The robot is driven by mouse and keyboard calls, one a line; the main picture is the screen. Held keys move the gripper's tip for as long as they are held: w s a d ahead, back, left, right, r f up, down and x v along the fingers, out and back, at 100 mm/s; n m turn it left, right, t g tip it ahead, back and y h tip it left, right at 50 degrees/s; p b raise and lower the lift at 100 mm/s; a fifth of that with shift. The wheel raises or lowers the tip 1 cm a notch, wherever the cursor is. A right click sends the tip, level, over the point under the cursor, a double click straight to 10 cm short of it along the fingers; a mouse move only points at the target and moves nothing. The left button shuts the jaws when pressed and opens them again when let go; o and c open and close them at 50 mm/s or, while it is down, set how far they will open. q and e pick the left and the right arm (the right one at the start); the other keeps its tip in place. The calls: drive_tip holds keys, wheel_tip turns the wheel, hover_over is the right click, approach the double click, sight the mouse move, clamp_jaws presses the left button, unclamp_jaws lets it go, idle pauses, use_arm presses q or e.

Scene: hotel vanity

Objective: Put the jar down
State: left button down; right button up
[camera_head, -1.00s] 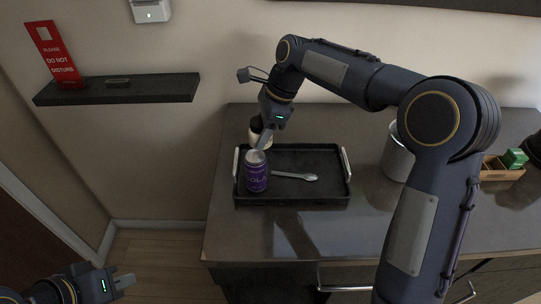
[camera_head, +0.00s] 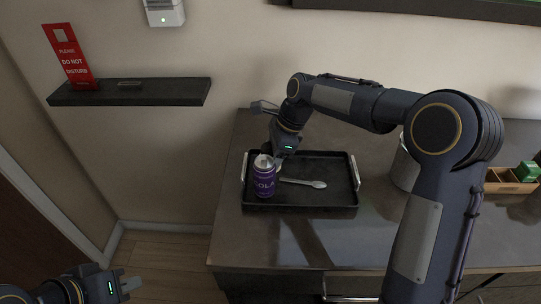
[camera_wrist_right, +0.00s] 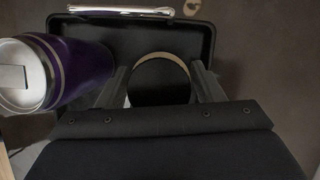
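The jar (camera_wrist_right: 160,80), with a round black lid and a tan rim, sits between the two fingers of my right gripper (camera_wrist_right: 162,82) in the right wrist view. The fingers press its sides. I cannot tell whether the jar's base touches the tray. My left gripper (camera_head: 124,287) is open and empty at the lower left, away from the counter.
A spoon (camera_head: 304,183) lies in the tray. A silver bucket (camera_head: 404,172) and wooden box (camera_head: 509,187) stand to the right. The tray's right part is clear.

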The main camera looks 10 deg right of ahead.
drive_tip(key=shift+r, duration=0.1)
drive_tip(key=p+v, duration=0.1)
drive_tip(key=v, duration=1.1)
drive_tip(key=s+d+r+n+t, duration=0.2)
drive_tip(key=s+d+n, duration=0.3)
drive_tip(key=s, duration=0.3)
drive_tip(key=s+f+n+t, duration=0.1)
drive_tip(key=s+f+n, duration=0.1)
drive_tip(key=s, duration=0.5)
drive_tip(key=s+d+f+n+t, duration=0.1)
drive_tip(key=s+f+n, duration=0.2)
drive_tip(key=s+n, duration=0.2)
drive_tip(key=s+d+f+n+t, duration=0.1)
drive_tip(key=s+f+n, duration=0.2)
drive_tip(key=s, duration=0.6)
drive_tip(key=shift+f+n, duration=0.2)
drive_tip(key=shift+n, duration=0.3)
drive_tip(key=shift+s+f+n+t+h, duration=0.3)
drive_tip(key=shift+f+n, duration=0.1)
drive_tip(key=shift+f, duration=0.05)
